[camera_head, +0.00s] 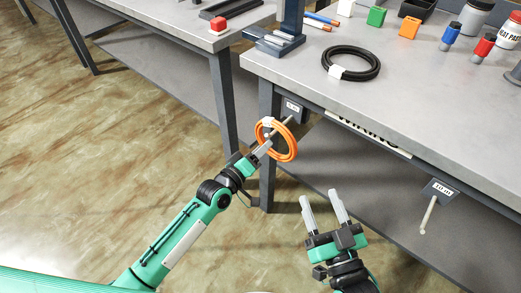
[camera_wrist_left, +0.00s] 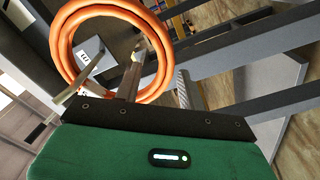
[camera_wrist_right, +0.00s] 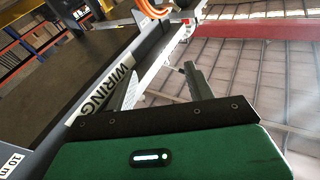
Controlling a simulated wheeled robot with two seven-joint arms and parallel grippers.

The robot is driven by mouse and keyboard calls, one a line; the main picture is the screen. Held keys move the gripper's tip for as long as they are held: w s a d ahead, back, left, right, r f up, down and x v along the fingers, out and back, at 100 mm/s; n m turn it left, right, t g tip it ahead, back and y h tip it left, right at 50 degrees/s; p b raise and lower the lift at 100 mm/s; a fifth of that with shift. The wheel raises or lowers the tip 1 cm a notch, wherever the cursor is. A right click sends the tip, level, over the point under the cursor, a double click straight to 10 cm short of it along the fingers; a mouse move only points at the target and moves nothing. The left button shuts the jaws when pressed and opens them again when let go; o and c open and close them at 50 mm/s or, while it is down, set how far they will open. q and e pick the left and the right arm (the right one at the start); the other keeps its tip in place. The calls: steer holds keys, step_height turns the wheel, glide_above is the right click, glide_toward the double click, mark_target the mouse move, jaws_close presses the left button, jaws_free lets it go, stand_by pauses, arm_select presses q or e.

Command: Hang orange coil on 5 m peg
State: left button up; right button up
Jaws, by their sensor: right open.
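The orange coil (camera_head: 291,147) is a ring with a white tag, at the near left corner of the right-hand table. The left wrist view shows the coil (camera_wrist_left: 66,62) filling the upper left. My right gripper (camera_head: 325,208) is open and empty below the table edge.
A second peg (camera_head: 429,214) under a 10 m plate (camera_head: 440,190) is at the right. A black coil (camera_head: 366,73) lies on the tabletop (camera_head: 290,75), with several blocks and bottles behind. Floor (camera_head: 110,160) is clear at the left.

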arm_select(q)
steer(key=shift+f, duration=0.1)
steer(key=p+v, duration=0.2)
steer(key=v, duration=1.2)
arm_select(e)
steer(key=s+a+f+g, duration=0.2)
steer(key=s+f+g, duration=0.2)
steer(key=f, duration=0.4)
steer(key=shift+f+g, duration=0.4)
steer(key=shift+g, duration=0.5)
arm_select(q)
steer(key=shift+d, duration=0.1)
arm_select(e)
steer(key=shift+s, duration=0.1)
